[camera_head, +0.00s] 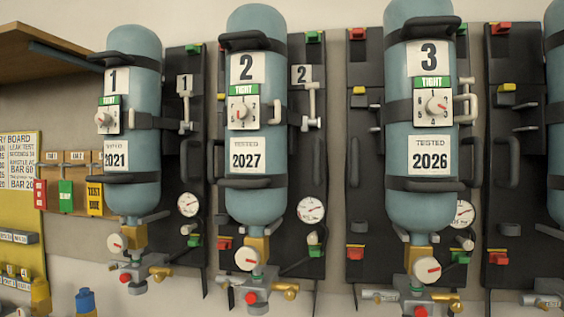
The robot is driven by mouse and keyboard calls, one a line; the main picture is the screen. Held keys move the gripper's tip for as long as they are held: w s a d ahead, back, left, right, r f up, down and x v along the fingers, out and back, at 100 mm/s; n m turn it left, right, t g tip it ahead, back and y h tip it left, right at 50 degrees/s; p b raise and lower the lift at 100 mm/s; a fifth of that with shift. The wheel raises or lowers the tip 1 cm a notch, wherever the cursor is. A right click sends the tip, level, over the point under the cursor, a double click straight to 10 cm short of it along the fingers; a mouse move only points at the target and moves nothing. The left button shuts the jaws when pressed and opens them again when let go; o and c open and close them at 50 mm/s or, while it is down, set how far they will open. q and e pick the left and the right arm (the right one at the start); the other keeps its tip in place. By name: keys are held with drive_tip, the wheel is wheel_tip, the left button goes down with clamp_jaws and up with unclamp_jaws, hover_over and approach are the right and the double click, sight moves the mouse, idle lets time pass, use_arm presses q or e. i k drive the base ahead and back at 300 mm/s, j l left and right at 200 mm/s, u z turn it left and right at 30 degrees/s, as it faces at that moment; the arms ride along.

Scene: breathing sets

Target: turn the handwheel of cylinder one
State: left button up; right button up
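Cylinder one (134,75) is a blue-grey bottle hanging upright at the left, with a label "1", a green "TIGHT" tag and a "2021" test label. Below its neck is a brass valve (133,237). A small round cream handwheel (117,243) with a reddish mark sits on the valve's left side. A grey block with a red button (125,278) and a brass fitting (161,273) hangs underneath. Neither of my grippers is in view.
Cylinder two (256,110) and cylinder three (420,90) hang to the right on black backplates. A round gauge (188,204) is right of cylinder one. A yellow board (22,205) and a wooden shelf (40,45) are at the left. A blue-capped object (85,300) stands low left.

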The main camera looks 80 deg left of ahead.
sight(118, 242)
drive_tip(key=l+u, duration=0.1)
drive_tip(key=u, duration=0.35)
drive_tip(key=l+u, duration=0.1)
drive_tip(key=u, duration=0.35)
drive_tip(key=k+l+u, duration=0.1)
drive_tip(key=u, duration=0.4)
drive_tip(key=k+u, duration=0.1)
drive_tip(key=u, duration=0.35)
drive_tip(key=k+l+u, duration=0.1)
drive_tip(key=u, duration=0.35)
drive_tip(key=k+u, duration=0.1)
drive_tip(key=k, duration=0.05)
